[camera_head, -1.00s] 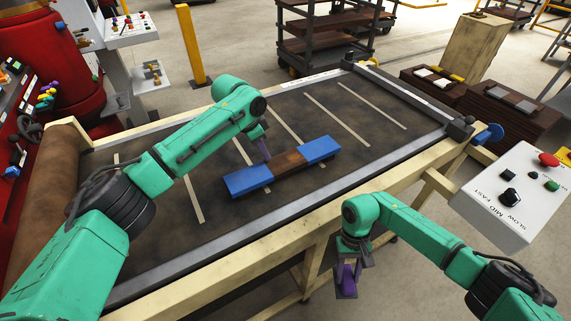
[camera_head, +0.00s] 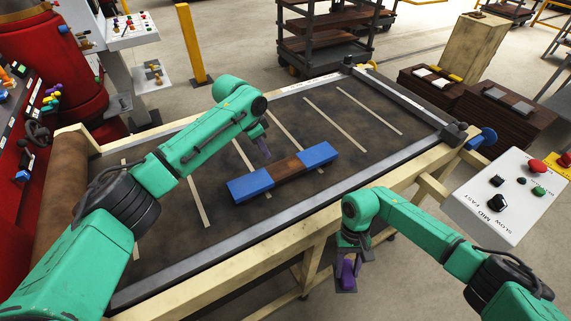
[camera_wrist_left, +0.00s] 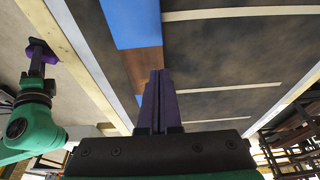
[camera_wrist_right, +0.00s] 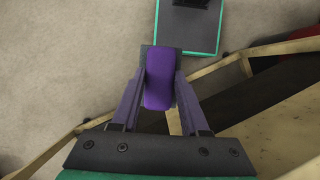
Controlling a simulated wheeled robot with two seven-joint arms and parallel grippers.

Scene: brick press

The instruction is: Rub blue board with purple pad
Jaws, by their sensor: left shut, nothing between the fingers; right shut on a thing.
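The board (camera_head: 287,168) lies flat on the dark belt, with blue ends and a bare brown middle. It also shows in the left wrist view (camera_wrist_left: 146,68), partly hidden behind the fingers. My left gripper (camera_head: 264,152) is shut and empty, at the board's far long edge near the brown middle; I cannot tell whether it touches. Its closed fingers fill the centre of the left wrist view (camera_wrist_left: 160,90). My right gripper (camera_head: 346,278) is shut on the purple pad (camera_wrist_right: 160,80), pointing down in front of the table's near edge, clear of the board.
The belt (camera_head: 330,215) with pale cross strips has free room around the board. A wooden frame and grey rail (camera_head: 200,265) border its near side. A white control box (camera_head: 505,205) stands at the right. A red machine (camera_head: 75,75) stands at the left.

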